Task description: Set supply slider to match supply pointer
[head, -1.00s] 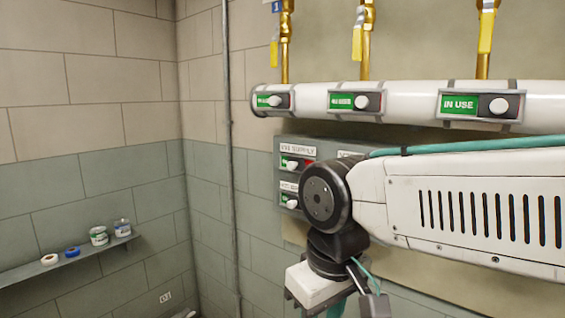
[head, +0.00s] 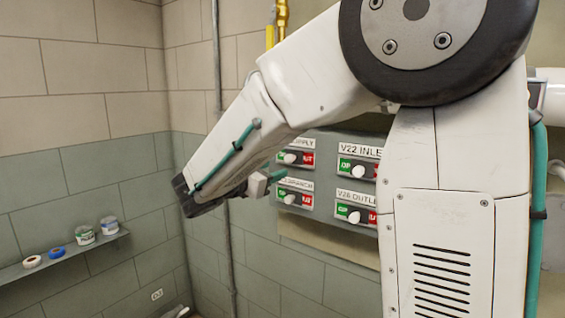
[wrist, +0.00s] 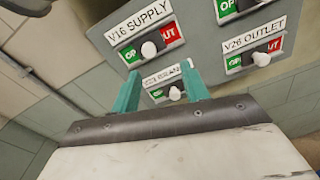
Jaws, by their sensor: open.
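The V16 SUPPLY slider shows in the wrist view as a white knob (wrist: 149,50) on a dark plate, roughly midway between a green OP part and a red UT part. In the head view the same supply knob (head: 290,158) is on the upper left of the grey panel; its label is partly hidden by my arm. My gripper (wrist: 160,72) has two teal fingers standing apart, with nothing between them. In the head view my gripper (head: 277,176) is just in front of the panel's left side. I cannot make out a supply pointer.
The panel also holds a V22 INLET knob (head: 357,172), a BRANCH knob (head: 289,199) and a V26 OUTLET knob (head: 354,217). A vertical pipe (head: 230,255) runs left of it. A shelf (head: 70,253) with tape rolls and jars is on the left wall.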

